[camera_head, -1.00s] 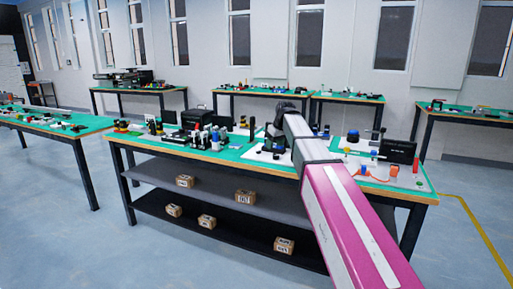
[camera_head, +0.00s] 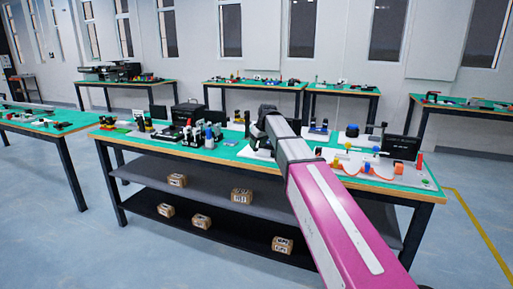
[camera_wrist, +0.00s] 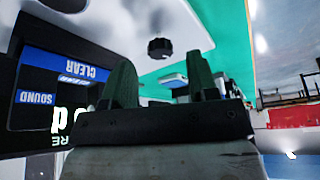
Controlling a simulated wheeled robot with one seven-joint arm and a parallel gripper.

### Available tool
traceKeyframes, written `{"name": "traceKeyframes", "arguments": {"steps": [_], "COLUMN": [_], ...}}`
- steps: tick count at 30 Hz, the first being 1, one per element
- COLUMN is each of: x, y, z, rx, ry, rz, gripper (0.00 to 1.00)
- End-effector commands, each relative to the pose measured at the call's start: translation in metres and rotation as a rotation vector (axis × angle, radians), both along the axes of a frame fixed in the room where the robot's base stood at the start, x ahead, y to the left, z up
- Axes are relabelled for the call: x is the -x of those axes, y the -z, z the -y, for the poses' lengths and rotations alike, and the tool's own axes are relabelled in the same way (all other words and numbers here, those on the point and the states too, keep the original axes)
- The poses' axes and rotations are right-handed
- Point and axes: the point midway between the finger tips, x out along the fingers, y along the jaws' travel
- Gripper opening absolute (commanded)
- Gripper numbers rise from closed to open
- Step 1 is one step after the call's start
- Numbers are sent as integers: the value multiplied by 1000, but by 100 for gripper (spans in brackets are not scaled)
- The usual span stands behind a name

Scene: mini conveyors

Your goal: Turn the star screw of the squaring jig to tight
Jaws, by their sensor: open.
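In the wrist view, a black lobed knob (camera_wrist: 159,48), which looks like the star screw, sits on a pale plate above and beyond my fingertips. Its tight or loose setting cannot be told. My gripper (camera_wrist: 162,75) is open, with two dark green fingers apart and nothing seen between them. In the head view, my gripper (camera_head: 262,122) is over the middle of the green-topped bench (camera_head: 232,153). The arm hides part of the bench, and I cannot make out the squaring jig there.
A black device with a blue "CLEAR" label (camera_wrist: 66,66) fills the left of the wrist view, close to the fingers. Black and white items crowd the bench left of the arm.

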Motion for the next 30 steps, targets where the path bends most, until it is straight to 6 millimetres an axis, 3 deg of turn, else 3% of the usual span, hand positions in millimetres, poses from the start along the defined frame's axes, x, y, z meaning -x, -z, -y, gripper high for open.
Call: {"name": "traceKeyframes", "arguments": {"steps": [6,16,17,21,30], "x": [-6,-6,-6,-6,-6], "y": [18,21,21,21,20], "z": [-5,-6,-6,-6,-6], "rx": [0,0,0,0,1], "ry": [0,0,0,0,16], "rz": [0,0,0,0,1], "gripper": [54,54,51,5,5]}}
